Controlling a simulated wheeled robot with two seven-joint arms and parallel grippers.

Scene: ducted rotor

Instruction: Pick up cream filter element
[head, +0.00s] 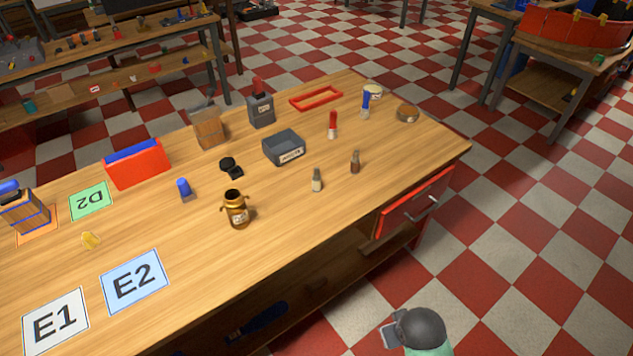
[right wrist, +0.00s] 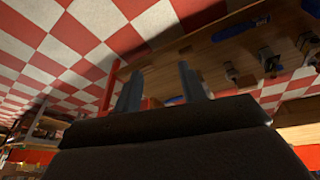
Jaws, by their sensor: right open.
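No object is plainly a cream filter element. The closest match is a small pale cream round piece (head: 373,92) at the far right end of the wooden workbench (head: 300,235) in the head view, partly behind a blue-topped piece (head: 366,103). It is too small to tell its kind. My right gripper (right wrist: 160,88) shows in the right wrist view with its two fingers apart and nothing between them. It is away from the bench-top objects. My left gripper is not in view.
The bench holds a brass canister (head: 236,209), a grey bin (head: 284,148), a red-and-blue box (head: 137,165), a red frame (head: 316,97) and cards E1 (head: 56,322), E2 (head: 135,282) and D2 (head: 90,202). The drawer (head: 415,205) is at the right end. The front right top is clear.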

